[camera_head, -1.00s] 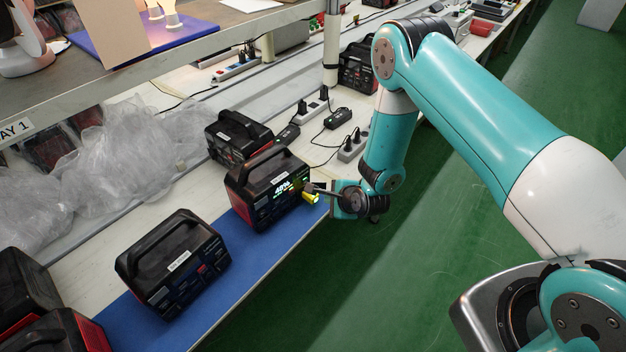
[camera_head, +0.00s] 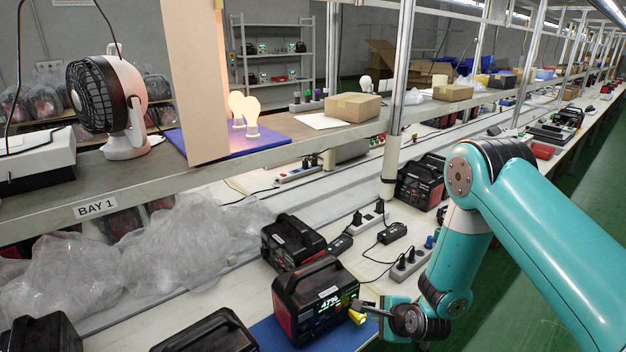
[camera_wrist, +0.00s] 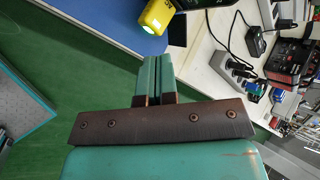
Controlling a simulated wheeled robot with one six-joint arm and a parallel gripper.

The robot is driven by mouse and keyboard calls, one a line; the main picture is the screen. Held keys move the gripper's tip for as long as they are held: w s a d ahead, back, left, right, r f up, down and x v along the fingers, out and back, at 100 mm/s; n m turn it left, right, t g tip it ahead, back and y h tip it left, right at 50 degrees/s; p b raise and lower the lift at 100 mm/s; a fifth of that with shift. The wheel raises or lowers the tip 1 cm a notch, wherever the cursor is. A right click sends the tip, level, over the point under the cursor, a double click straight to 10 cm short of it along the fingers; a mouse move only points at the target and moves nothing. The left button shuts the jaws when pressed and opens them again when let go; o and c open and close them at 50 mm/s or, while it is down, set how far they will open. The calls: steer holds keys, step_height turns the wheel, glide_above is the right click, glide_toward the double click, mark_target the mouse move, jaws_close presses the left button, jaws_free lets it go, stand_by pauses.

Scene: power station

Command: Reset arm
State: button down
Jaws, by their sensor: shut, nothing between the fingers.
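My gripper (camera_head: 366,304) is shut and empty, close to the front of a black and red power station (camera_head: 312,301) with a lit display reading about 47%. In the wrist view my gripper's green fingers (camera_wrist: 162,62) are pressed together. A yellow piece with a bright end (camera_head: 357,318) sits at the station's front, just beside the fingertips; it also shows in the wrist view (camera_wrist: 156,15), apart from the fingers. I cannot tell whether it is plugged into the station. My arm reaches in from the right, bent down over the bench edge.
A blue mat (camera_head: 277,336) lies under the station. Other stations (camera_head: 290,243) stand nearby. Power strips (camera_head: 408,265) and a black adapter (camera_head: 392,233) with cables lie behind my wrist. An upright post (camera_head: 398,110) and shelf (camera_head: 190,163) are above. Green floor at right is clear.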

steer(key=s+a+r+n+g+y+b, duration=0.1)
steer(key=s+a+r+n+g, duration=0.15)
steer(key=r+n, duration=0.55)
steer(key=s+a+r+n+g+y, duration=0.1)
steer(key=s+a+r+n, duration=0.25)
steer(key=r, duration=0.95)
steer(key=s+r+n+g, duration=0.1)
steer(key=s+r+n, duration=0.3)
steer(key=s, duration=0.3)
steer(key=s+d+r+n+g+b, duration=0.1)
steer(key=s+r+n, duration=0.3)
steer(key=s, duration=0.4)
steer(key=s+d+r+n+g+h, duration=0.1)
steer(key=s+r+n+g, duration=0.1)
steer(key=s+r+n, duration=0.3)
steer(key=s+n, duration=0.1)
steer(key=s, duration=0.2)
steer(key=shift+d+g, duration=0.25)
steer(key=shift+g, duration=0.1)
steer(key=shift+w+a, duration=0.1)
